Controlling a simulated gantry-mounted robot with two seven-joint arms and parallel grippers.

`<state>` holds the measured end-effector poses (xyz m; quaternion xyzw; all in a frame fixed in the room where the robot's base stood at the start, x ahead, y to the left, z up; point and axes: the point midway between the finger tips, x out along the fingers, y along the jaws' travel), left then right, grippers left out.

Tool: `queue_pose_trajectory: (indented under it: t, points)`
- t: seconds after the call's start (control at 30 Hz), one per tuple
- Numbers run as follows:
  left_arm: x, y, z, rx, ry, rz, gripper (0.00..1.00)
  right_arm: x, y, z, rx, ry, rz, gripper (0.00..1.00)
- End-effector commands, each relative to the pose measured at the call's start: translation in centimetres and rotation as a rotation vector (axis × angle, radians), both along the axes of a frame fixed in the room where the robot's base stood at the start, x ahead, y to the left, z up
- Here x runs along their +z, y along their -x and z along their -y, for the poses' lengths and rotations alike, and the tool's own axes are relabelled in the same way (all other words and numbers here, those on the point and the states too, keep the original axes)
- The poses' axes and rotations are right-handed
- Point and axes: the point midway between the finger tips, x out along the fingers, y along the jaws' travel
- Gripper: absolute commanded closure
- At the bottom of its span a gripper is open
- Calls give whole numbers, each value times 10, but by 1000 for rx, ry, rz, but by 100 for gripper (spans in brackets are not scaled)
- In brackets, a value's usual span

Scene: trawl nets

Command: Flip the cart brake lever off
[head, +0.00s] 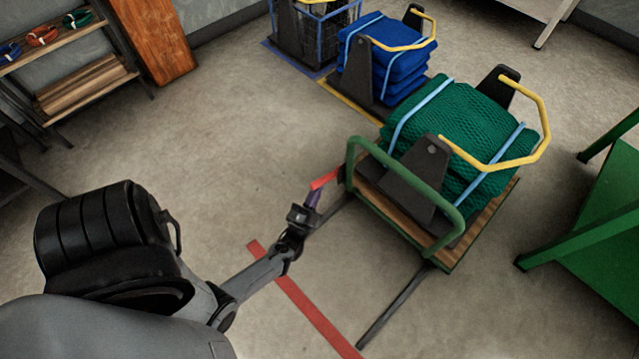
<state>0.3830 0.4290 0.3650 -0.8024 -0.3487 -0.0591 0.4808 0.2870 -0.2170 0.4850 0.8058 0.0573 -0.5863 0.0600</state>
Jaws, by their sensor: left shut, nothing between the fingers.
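The cart (436,265) has a green frame, a wooden deck and a green push handle (404,178), and it carries a strapped bundle of green netting. The red brake lever (325,180) sticks out to the left from the cart's near left corner. My left gripper (313,198) is shut with nothing between its fingers, and its purple tips are at or just below the lever's outer end. I cannot tell whether they touch it. My right gripper is not in view.
A red floor line (305,305) and dark rails (395,307) lie before the cart. A blue net stack (385,62) stands behind it. A green table (600,230) is at right, and a shelf (85,85) at upper left. Floor between shelf and cart is clear.

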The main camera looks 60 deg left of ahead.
Motion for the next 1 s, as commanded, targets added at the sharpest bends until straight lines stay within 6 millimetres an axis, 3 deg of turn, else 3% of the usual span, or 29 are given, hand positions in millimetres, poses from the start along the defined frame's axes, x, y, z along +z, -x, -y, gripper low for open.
queue_pose_trajectory:
  t: [1.0]
  points:
    - [14,-5,-1,-1,-2,4,100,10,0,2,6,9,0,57]
